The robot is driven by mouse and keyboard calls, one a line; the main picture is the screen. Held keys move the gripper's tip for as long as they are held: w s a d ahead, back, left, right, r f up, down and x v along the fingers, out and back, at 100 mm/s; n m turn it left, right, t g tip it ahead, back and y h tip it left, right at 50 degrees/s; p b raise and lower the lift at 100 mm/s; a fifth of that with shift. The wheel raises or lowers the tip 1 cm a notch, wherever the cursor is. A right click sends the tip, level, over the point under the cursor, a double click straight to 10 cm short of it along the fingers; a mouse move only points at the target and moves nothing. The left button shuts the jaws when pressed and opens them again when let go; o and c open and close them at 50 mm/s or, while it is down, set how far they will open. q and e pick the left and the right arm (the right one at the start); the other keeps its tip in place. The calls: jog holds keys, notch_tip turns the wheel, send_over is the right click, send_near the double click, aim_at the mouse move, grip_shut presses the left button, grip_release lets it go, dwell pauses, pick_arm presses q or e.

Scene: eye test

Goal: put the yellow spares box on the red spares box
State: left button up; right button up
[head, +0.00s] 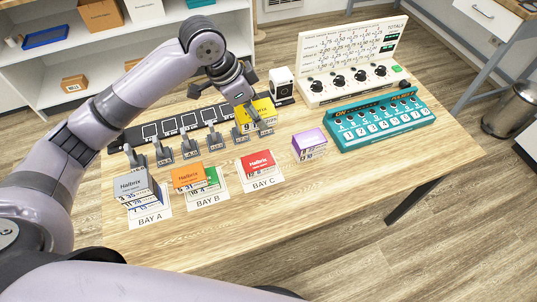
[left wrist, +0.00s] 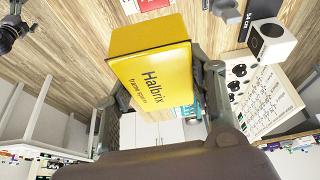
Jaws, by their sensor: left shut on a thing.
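The yellow spares box (head: 262,108) is in my left gripper (head: 243,98), which is shut on it, at the right end of the row of grey levers. In the left wrist view the yellow box (left wrist: 152,70) sits between the two fingers, its "Halbrix" face showing. I cannot tell whether it touches anything below. The red spares box (head: 258,162) lies on the BAY C card (head: 262,184), its top bare, nearer and apart from the yellow box. A dark mechanism (left wrist: 12,32), seemingly my right gripper, is cut off in the left wrist view; its fingers are unclear.
A grey box (head: 132,182) tops the BAY A stack; an orange box (head: 187,177) stands at BAY B, beside a green one. A purple box (head: 309,143) is right of the red one. A teal panel (head: 382,122), a dial console (head: 350,68) and a white device (head: 282,82) stand behind.

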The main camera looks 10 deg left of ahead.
pick_arm(q)
send_over(262, 159)
jog(key=a, duration=0.1)
jog(key=f, duration=0.8)
jog(key=s+f+p, duration=0.1)
jog(key=f, duration=0.3)
jog(key=shift+f, duration=0.2)
notch_tip(262, 159, down, 5)
jog(key=shift+r, duration=0.1)
jog(key=shift+f, duration=0.2)
pick_arm(e)
jog(key=shift+a+r, duration=0.25)
jog(key=shift+r, duration=0.5)
pick_arm(q)
jog(key=shift+f, duration=0.15)
jog(key=o, duration=1.3)
jog(key=v, duration=1.2)
jog(key=shift+w+r, duration=0.1)
jog(key=shift+r, duration=0.15)
pick_arm(e)
jog(key=shift+a+f, duration=0.1)
jog(key=shift+f, duration=0.3)
pick_arm(q)
jog(key=shift+f, duration=0.1)
